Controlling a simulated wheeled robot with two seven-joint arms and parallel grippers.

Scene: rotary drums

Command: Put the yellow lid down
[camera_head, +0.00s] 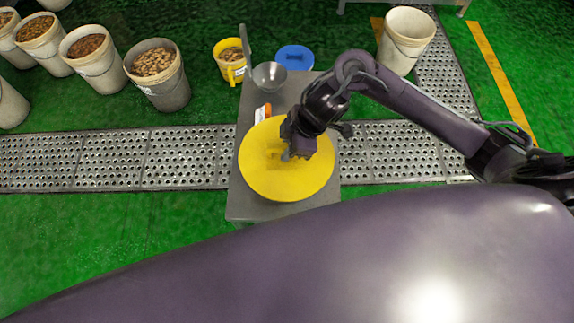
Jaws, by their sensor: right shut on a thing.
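The yellow lid (300,182) is a large round disc in the middle of the camera_head view, over a grey metal table (243,207). I cannot tell whether it touches the table top or is held a little above it. My right gripper (284,154), on the arm coming in from the right, is at the middle of the lid and shut on it. The fingers and the grip point are partly hidden by the wrist. My left gripper is not in view.
A metal bowl (269,76) and an orange-handled item (263,112) are on the table behind the lid. Several filled buckets (163,88) are at left.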

